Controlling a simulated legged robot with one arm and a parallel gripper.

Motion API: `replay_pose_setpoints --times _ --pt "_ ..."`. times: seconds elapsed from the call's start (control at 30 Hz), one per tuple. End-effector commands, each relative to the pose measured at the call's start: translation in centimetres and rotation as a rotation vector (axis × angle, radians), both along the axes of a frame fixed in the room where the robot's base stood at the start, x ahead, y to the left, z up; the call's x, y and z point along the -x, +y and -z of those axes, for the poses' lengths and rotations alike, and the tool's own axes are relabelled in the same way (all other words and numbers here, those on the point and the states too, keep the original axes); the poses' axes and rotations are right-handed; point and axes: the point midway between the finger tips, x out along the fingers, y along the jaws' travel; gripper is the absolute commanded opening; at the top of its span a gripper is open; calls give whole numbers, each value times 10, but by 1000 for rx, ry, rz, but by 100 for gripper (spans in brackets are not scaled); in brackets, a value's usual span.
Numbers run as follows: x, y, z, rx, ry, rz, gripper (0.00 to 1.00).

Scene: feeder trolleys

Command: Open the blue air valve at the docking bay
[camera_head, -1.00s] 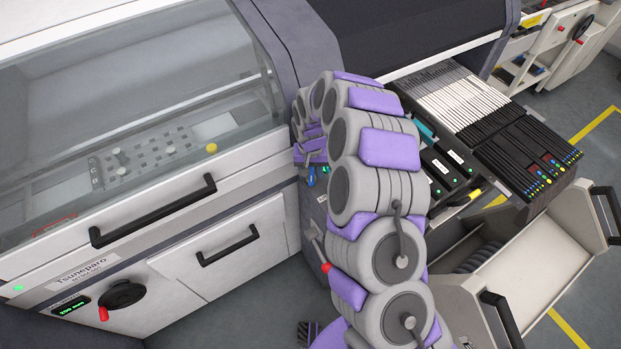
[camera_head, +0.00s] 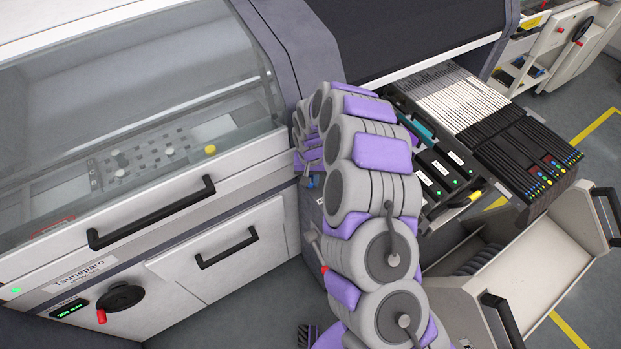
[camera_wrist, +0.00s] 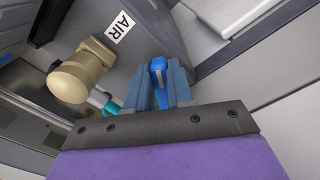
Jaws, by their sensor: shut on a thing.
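The blue air valve handle (camera_wrist: 158,70) shows in the wrist view between the two grey-blue fingers of my gripper (camera_wrist: 160,88). The fingers are shut on it, one on each side. A white AIR label (camera_wrist: 123,26) is on the grey panel beside it. In the head view my gripper end (camera_head: 309,172) is at the grey docking bay panel, mostly hidden by my own arm. A small bit of blue (camera_head: 311,182) shows there. The valve's base is hidden.
A brass-coloured fitting (camera_wrist: 85,72) and a teal part (camera_wrist: 103,101) sit left of the fingers. In the head view, a red-tipped lever (camera_head: 322,268) is below the gripper. A feeder trolley (camera_head: 552,262) stands right of my arm; a machine with black handles (camera_head: 150,213) is left.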

Motion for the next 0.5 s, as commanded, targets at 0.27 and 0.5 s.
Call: replay_pose_setpoints --times 0.27,0.5 --pt "0 1 0 0 0 -2 0" --pt "0 -1 -1 1 0 -53 0"
